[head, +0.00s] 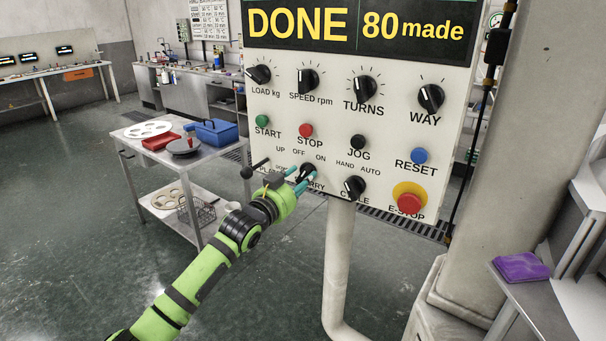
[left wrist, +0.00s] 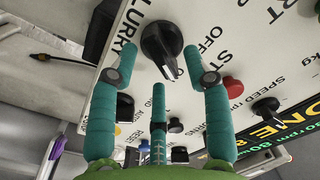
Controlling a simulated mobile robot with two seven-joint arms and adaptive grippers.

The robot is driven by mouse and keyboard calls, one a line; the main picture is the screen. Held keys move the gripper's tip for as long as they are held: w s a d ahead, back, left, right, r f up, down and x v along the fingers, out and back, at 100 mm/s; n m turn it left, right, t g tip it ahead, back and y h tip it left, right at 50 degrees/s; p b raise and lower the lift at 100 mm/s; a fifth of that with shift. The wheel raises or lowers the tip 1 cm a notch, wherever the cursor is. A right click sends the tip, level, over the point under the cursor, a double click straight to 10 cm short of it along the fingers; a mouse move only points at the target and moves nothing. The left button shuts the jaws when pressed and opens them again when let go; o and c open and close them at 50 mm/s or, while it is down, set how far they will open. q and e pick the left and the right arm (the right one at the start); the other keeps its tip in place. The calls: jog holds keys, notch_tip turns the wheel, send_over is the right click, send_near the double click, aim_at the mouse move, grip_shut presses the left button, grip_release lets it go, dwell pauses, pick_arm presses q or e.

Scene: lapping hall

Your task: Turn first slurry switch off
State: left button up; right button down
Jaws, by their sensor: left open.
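The slurry switch (head: 307,171) is a black knob low on the white control panel, partly hidden by my left gripper in the head view. In the left wrist view the knob (left wrist: 161,46) shows clearly. Its white-marked tip points down in that picture, away from directly facing the OFF label and seemingly toward the ON side. My left gripper (head: 301,181) is in front of the knob. In the left wrist view the gripper (left wrist: 165,78) is open, its teal fingers spread around the knob's lower part with visible gaps. Contact is not visible. My right gripper is not in view.
The cycle knob (head: 354,187) is just right of my left gripper, and the red E-stop (head: 409,203) is farther right. A black-knobbed lever (head: 248,172) is to the left. A steel cart (head: 130,150) with trays stands behind. A post (head: 338,255) supports the panel.

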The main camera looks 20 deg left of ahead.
pick_arm(q)
jog(key=shift+x, duration=0.85)
grip_shut()
jog(key=shift+n, duration=0.4)
jog(key=n+p, duration=0.1)
jog(key=n, duration=0.3)
jog(key=shift+a+r+n, duration=0.1)
jog(key=shift+r+n, duration=0.05)
jog(key=shift+n, duration=0.15)
jog(key=n+p, duration=0.1)
jog(key=n, duration=0.5)
jog(key=shift+w+a, duration=0.1)
jog(key=shift+a, duration=0.05)
jog(key=shift+n, duration=0.4)
